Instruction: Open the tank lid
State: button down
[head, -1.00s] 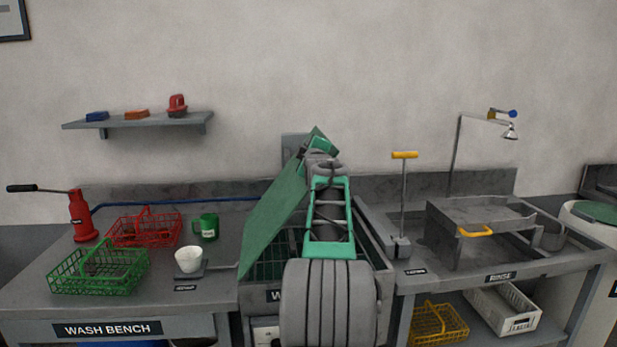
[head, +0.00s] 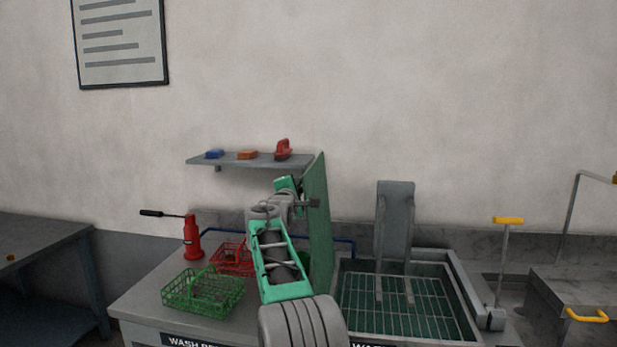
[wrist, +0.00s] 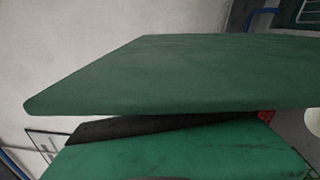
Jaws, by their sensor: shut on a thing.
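The tank lid (head: 319,230) is a flat green panel. In the head view it stands nearly upright along the left side of the wash tank (head: 449,264). The tank is uncovered and shows a metal grid inside. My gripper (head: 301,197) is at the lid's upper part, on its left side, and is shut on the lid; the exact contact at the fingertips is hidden. In the wrist view the lid (wrist: 190,72) fills the middle as a broad green face.
A red basket (head: 232,259) and a green basket (head: 204,290) sit left of my arm on the bench. A shelf (head: 237,162) hangs above. A yellow-handled plunger (head: 507,221) stands right of the tank.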

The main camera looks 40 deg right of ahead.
jog(key=shift+w+a+r, duration=0.4)
jog(key=shift+w+a, duration=0.05)
jog(key=shift+a, duration=0.05)
jog(key=c, duration=1.5)
grip_release()
jog(key=shift+f, duration=0.1)
jog(key=shift+c, duration=0.2)
jog(key=shift+o, duration=0.7)
jog(key=shift+w+f, duration=0.1)
jog(key=shift+f, duration=0.15)
jog(key=b+v, duration=0.2)
jog(key=v, duration=0.5)
jog(key=shift+s+a+b, duration=0.25)
jog(key=shift+s+b, duration=0.05)
jog(key=shift+b, duration=0.1)
